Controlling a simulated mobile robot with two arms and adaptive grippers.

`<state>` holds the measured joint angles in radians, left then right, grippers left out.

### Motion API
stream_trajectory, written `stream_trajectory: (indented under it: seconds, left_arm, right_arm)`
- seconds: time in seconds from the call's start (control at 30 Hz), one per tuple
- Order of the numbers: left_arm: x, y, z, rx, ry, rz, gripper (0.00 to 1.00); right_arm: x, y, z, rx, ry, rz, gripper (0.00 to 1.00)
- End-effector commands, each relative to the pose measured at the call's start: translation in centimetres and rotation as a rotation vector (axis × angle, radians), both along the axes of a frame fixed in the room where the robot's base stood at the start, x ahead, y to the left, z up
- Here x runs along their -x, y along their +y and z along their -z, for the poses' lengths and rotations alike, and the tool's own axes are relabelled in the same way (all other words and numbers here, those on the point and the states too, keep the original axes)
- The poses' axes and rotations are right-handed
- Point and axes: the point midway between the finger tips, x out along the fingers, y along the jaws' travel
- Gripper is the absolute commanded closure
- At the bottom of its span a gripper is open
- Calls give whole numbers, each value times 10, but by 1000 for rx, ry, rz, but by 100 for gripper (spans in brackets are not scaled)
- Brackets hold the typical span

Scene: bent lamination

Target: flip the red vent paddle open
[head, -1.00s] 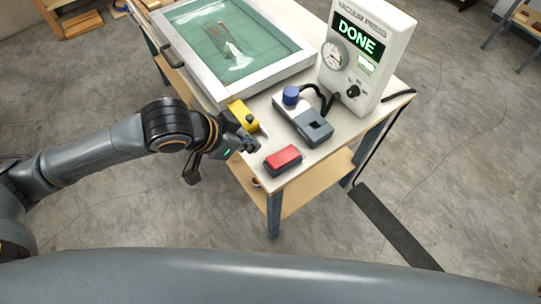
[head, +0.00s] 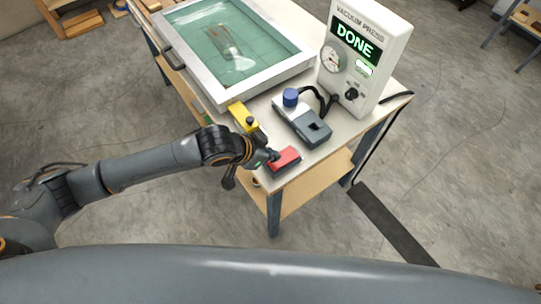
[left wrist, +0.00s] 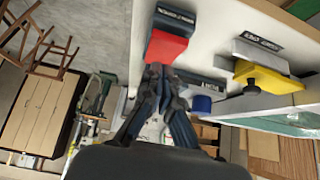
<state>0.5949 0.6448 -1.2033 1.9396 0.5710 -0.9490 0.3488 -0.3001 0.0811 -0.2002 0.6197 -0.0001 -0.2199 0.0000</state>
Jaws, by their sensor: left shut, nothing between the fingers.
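The red vent paddle (head: 287,157) sits on a small dark base at the table's near corner. In the left wrist view the paddle (left wrist: 166,48) is straight ahead of the fingers, with a dark labelled plate (left wrist: 176,18) beyond it. My left gripper (head: 271,155) is shut and empty, its tips at the paddle's left edge. In the left wrist view the closed fingertips (left wrist: 156,72) meet or nearly meet the red edge; I cannot tell whether they touch. My right gripper is in neither view.
A yellow block (head: 242,116) with a black knob lies left of a grey unit (head: 303,126) with a blue cap (head: 290,97). The white vacuum press box (head: 362,60) reads DONE. A framed green-topped bed (head: 205,45) fills the table's far left.

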Motion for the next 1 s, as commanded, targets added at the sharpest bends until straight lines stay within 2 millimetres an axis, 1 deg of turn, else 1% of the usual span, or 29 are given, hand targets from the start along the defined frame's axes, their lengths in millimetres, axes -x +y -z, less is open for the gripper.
stream_trajectory:
  seconds: [0.03, 0.1, 0.2, 0.57, 0.67, 0.77, 0.8, 0.83, 1.0]
  left_arm:
    - [1, 1, 6, -2, 2, -1, 100]
    - [2, 2, 12, 0, 1, -1, 100]
    - [2, 2, 18, -1, -1, -1, 100]
    - [2, 2, 21, 1, -2, 1, 100]
    - [4, 3, 27, 16, -10, 0, 100]
    - [6, 7, 39, 60, -45, -3, 100]
    - [6, 6, 37, 77, -60, -2, 100]
    - [4, 5, 32, 75, -62, 0, 100]
    - [5, 5, 31, 73, -59, -1, 100]
  right_arm:
    - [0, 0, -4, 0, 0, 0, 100]
    - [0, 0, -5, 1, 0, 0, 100]
    - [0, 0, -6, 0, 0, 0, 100]
    - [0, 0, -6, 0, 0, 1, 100]
    - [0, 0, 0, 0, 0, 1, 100]
    - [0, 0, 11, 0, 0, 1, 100]
    - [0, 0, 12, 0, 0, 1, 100]
    - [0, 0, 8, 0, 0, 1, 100]
    - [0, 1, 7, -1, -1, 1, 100]
